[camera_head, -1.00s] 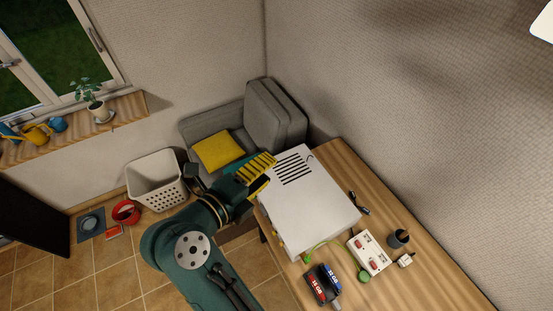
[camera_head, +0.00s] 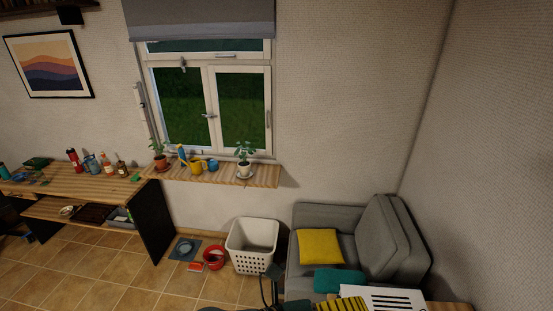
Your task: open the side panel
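The white case (camera_head: 385,297) with dark vent slots lies at the bottom edge of the head view, on the wooden table at the lower right. Only its far end shows; the rest, including its near sides, is cut off by the frame. I cannot make out the side panel.
A grey armchair (camera_head: 378,243) with a yellow cushion (camera_head: 320,246) stands behind the case. A white basket (camera_head: 250,250) and a red bowl (camera_head: 214,257) are on the tiled floor. The floor at front left is clear.

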